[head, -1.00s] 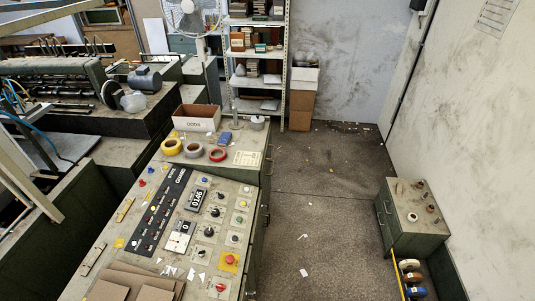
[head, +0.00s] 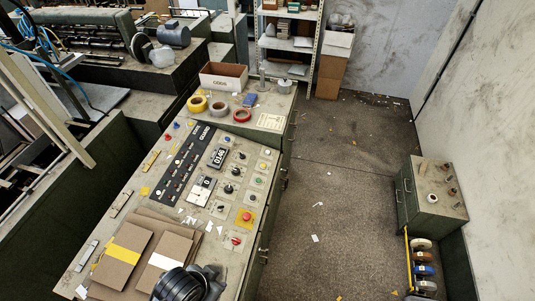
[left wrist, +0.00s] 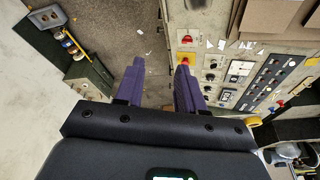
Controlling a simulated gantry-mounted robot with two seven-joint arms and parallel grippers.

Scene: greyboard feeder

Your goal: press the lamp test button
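The control panel (head: 208,185) on the grey-green cabinet carries several small round buttons and black knobs. Labels are too small to read, so I cannot tell which is the lamp test button. A red mushroom button (head: 246,216) sits on a yellow plate, with a red knob (head: 236,240) nearer. In the left wrist view, my left gripper (left wrist: 158,82) has two purple fingers spread apart and empty; one overlaps the red mushroom button's plate. My right gripper is out of view.
Brown board stacks (head: 120,256) and white paper scraps lie on the cabinet's near end. Tape rolls (head: 197,104) and an open box (head: 222,76) stand at its far end. A low cabinet (head: 432,193) stands at right. The floor between is mostly clear.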

